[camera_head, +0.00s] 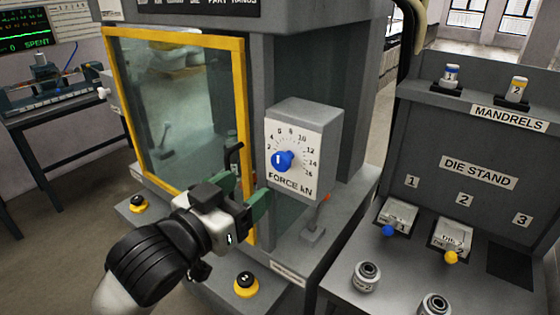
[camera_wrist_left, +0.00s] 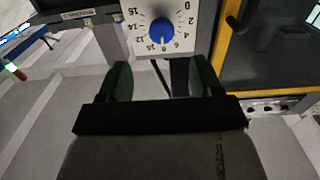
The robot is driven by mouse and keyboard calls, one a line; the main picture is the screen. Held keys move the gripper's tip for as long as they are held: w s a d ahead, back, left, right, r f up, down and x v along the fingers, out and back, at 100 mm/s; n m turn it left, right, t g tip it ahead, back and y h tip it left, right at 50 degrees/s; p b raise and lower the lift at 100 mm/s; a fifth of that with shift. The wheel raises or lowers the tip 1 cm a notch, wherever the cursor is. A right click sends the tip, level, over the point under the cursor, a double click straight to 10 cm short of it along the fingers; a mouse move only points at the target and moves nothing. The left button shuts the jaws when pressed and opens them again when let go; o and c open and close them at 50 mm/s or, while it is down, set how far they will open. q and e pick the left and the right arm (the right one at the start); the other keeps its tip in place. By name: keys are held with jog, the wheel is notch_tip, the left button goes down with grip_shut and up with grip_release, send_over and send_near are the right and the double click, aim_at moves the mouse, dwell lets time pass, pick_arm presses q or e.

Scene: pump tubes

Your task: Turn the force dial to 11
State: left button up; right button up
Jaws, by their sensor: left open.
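The force dial is a blue knob (camera_head: 283,161) on a white scale plate marked FORCE kN, on the front of a grey box (camera_head: 305,112). A small white mark shows on the knob's left side, but I cannot read its setting surely. In the left wrist view the knob (camera_wrist_left: 161,32) shows upside down, beyond my fingertips. My left gripper (camera_head: 247,190) is open, with its green fingers apart and nothing between them. It is below and left of the knob in the head view, not touching it. My right gripper is out of view.
A yellow-framed glass door (camera_head: 243,110) is left of the dial box. A small lever (camera_head: 318,218) stands on the ledge below the dial. Yellow-ringed buttons (camera_head: 246,284) are on the front ledge. The die stand (camera_head: 455,175) with dies and mandrels is at right.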

aim_at(278, 164)
pick_arm(q)
jog(key=p+x, duration=0.1)
jog(key=x, duration=0.8)
jog(key=shift+p, duration=0.35)
jog(key=shift+x, duration=0.75)
jog(key=shift+a+f, duration=0.1)
jog(key=shift+c, duration=0.4)
jog(key=c, duration=0.8)
jog(key=shift+c, duration=0.2)
jog(key=shift+p, duration=0.3)
jog(key=m+p, duration=0.2)
jog(key=m, duration=0.1)
jog(key=shift+m, duration=0.4)
jog(key=shift+w+m+p, duration=0.1)
jog(key=shift+m+p, duration=1.35)
jog(key=shift+m, duration=1.15)
